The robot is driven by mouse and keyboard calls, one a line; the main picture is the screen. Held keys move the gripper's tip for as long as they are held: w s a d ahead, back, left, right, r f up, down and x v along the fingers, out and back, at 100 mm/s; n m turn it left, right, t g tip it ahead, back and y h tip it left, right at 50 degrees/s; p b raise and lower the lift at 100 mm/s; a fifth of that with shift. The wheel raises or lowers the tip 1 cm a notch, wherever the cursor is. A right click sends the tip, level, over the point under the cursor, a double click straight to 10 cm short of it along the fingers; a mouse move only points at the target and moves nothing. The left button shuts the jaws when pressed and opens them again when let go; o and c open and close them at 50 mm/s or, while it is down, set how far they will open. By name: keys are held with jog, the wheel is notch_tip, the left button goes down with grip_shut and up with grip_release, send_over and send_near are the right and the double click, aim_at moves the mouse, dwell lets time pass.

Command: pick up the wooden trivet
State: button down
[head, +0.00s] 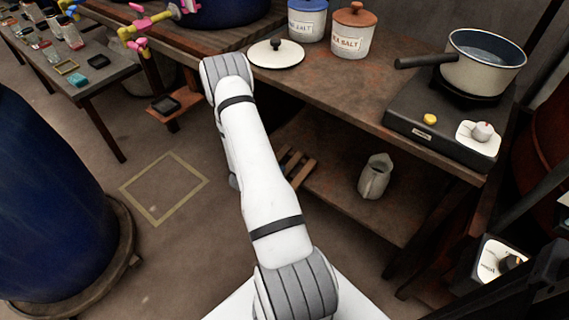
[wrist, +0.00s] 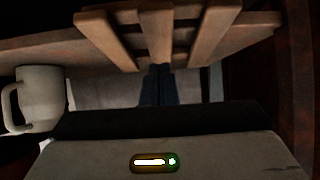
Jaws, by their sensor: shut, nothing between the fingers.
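The wooden trivet (head: 297,166) lies on the lower shelf under the bench in the head view, partly hidden behind my arm. In the wrist view the slatted trivet (wrist: 160,32) fills the top of the picture, with several slats joined by a crossbar. My gripper (wrist: 160,72) is shut and empty. Its dark fingertips show just below the middle slat in the wrist picture; I cannot tell whether they touch it. In the head view my gripper is hidden behind the arm.
A pale jug (head: 374,177) stands on the lower shelf (head: 330,205) right of the trivet; a pale handled vessel (wrist: 40,98) shows left in the wrist view. The bench top (head: 345,90) overhangs the shelf, carrying jars, a lid and a hotplate (head: 440,125) with a pot (head: 483,65).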

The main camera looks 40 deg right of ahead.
aim_at(288, 168)
jog(key=s+a+p, duration=0.1)
jog(key=a, duration=0.6)
jog(key=shift+a+p, duration=0.25)
jog(key=shift+p, duration=0.05)
jog(key=c, duration=2)
grip_release()
jog(key=shift+s+f, duration=0.1)
jog(key=shift+f, duration=0.05)
jog(key=shift+c, duration=0.2)
jog(key=o, duration=0.5)
jog(key=d+b, duration=0.1)
jog(key=d+h+b, duration=0.1)
jog(key=d, duration=0.1)
jog(key=d+f+h+b, duration=0.1)
jog(key=shift+w+d, duration=0.3)
jog(key=shift+w, duration=0.05)
jog(key=shift+c, duration=0.2)
jog(key=shift+o, duration=0.6)
jog(key=shift+d, duration=0.4)
jog(key=shift+o, duration=0.9)
jog(key=b+x, duration=0.2)
jog(key=x, duration=0.4)
jog(key=shift+w+d+f+b, duration=0.1)
jog(key=shift+w+d+b, duration=0.1)
jog(key=shift+b, duration=0.2)
jog(key=shift+d, duration=0.15)
